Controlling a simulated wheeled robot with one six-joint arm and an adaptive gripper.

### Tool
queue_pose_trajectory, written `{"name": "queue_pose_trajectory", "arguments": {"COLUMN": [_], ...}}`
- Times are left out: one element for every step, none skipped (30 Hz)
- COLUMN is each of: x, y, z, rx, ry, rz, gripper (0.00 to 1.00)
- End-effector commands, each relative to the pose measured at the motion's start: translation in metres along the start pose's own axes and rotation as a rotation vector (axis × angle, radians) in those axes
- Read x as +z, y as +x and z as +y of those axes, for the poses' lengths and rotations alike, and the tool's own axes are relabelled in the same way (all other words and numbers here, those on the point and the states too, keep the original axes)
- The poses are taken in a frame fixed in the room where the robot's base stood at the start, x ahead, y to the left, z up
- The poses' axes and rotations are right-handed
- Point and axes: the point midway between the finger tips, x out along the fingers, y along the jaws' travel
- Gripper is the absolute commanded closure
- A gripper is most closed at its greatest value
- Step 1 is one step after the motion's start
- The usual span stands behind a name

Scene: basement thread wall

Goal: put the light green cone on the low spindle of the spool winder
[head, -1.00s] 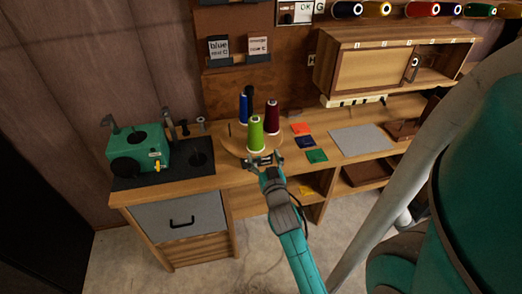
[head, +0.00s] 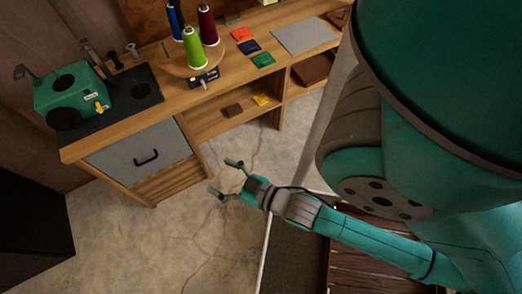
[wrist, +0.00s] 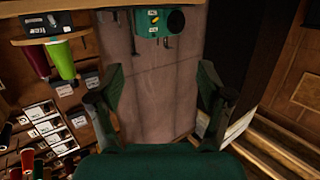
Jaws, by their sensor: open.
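The light green cone (head: 194,47) stands upright on a round wooden stand (head: 178,66) on the bench, beside a dark red cone (head: 208,25) and a blue cone (head: 175,20). In the wrist view the green cone (wrist: 61,60) shows at the upper left. The green spool winder (head: 72,88) sits on a black base at the bench's left end, with small upright posts (head: 113,60) behind and beside it; I cannot tell which is the low spindle. My gripper (head: 226,178) is open and empty, out in front of the bench over the floor, well apart from the cone.
Orange, navy and green packets (head: 263,59) and a grey mat (head: 304,36) lie on the bench right of the cones. A grey drawer (head: 138,150) is below the winder. The concrete floor (head: 150,235) in front is clear.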

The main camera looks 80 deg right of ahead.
Motion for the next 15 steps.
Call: {"name": "queue_pose_trajectory", "arguments": {"x": [0.002,0.003,0.003,0.002,0.002,0.000,-0.001,-0.003,-0.004,-0.005,-0.007,-0.009,-0.010,-0.010,-0.011], "y": [-0.020,-0.031,-0.045,-0.055,-0.065,-0.077,-0.086,-0.094,-0.103,-0.109,-0.114,-0.120,-0.124,-0.127,-0.130], "z": [-0.010,-0.014,-0.019,-0.023,-0.025,-0.028,-0.030,-0.031,-0.032,-0.033,-0.033,-0.034,-0.034,-0.034,-0.034], "rx": [-0.042,-0.064,-0.094,-0.114,-0.134,-0.159,-0.176,-0.191,-0.210,-0.222,-0.233,-0.244,-0.252,-0.258,-0.264], "ry": [-0.007,-0.010,-0.015,-0.020,-0.022,-0.027,-0.032,-0.034,-0.038,-0.042,-0.045,-0.047,-0.048,-0.050,-0.052], "rz": [-0.018,-0.026,-0.035,-0.042,-0.048,-0.057,-0.061,-0.066,-0.073,-0.076,-0.079,-0.083,-0.085,-0.086,-0.088], "gripper": [0.21,0.21,0.21,0.21,0.21,0.21,0.21,0.21,0.21,0.21,0.21,0.21,0.21,0.21,0.21]}}
